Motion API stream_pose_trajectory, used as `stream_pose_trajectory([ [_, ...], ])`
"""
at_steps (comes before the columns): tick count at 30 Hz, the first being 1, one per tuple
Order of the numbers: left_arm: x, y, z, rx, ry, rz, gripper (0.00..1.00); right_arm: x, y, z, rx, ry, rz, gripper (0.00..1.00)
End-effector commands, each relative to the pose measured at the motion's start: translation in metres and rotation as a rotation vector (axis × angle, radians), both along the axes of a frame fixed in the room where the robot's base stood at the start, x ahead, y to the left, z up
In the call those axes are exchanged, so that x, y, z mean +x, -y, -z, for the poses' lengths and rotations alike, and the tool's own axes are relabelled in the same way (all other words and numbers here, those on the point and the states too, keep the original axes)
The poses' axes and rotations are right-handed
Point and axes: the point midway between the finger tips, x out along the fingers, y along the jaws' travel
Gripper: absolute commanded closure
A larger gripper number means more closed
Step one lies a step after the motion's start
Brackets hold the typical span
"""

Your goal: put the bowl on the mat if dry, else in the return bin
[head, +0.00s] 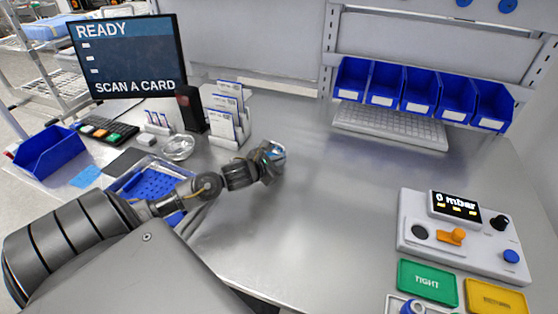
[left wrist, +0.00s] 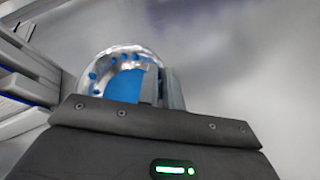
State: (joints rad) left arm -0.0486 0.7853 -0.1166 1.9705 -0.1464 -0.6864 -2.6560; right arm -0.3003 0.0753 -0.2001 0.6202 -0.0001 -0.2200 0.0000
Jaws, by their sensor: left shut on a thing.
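My left gripper (head: 270,162) is shut on a shiny, clear-looking bowl (head: 276,152) over the middle of the steel bench. In the left wrist view the bowl (left wrist: 108,55) sits at the fingers, with blue spots around its inner wall and a larger blue patch. I cannot tell whether the spots are water drops. A dark flat mat (head: 126,161) lies at the left, near a blue open bin (head: 48,152). No label on that bin is readable. My right gripper is not seen.
A second shiny dish (head: 178,148) stands left of a card rack (head: 228,118). A blue-floored tray (head: 152,184) lies partly under my arm. A pressure box (head: 460,240), a green TIGHT pad (head: 427,282) and a yellow pad (head: 495,297) are at right. The bench centre is clear.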

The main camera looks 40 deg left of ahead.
Motion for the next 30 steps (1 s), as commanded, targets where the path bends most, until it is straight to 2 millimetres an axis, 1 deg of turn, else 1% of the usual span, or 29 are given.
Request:
stream_pose_trajectory([
  [5,0.0,0.0,0.0,0.0,0.001,0.0,1.0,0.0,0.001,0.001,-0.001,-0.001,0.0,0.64],
  [9,0.0,0.0,0.004,0.001,0.001,0.001,1.0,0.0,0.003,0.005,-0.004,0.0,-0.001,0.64],
  [10,0.0,0.0,0.002,0.001,0.0,0.0,0.89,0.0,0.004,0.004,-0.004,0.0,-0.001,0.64],
  [14,0.0,0.0,0.002,0.0,0.0,0.0,0.72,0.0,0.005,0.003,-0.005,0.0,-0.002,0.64],
  [15,0.0,0.0,0.002,0.0,0.0,0.0,0.71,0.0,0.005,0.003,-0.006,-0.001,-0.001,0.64],
  [22,0.0,0.0,0.002,0.0,0.0,0.0,0.71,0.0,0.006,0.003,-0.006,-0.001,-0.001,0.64],
  [25,-0.001,0.0,-0.002,0.0,0.0,0.0,0.71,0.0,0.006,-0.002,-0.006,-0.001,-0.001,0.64],
  [27,-0.009,0.0,-0.001,0.003,-0.002,0.0,0.71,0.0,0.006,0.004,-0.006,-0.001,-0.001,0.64],
  [29,-0.018,0.0,-0.005,0.004,0.0,0.002,0.71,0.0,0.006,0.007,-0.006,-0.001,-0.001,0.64],
  [30,-0.025,0.001,-0.008,0.004,-0.002,0.003,0.71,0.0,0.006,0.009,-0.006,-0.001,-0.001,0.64],
])
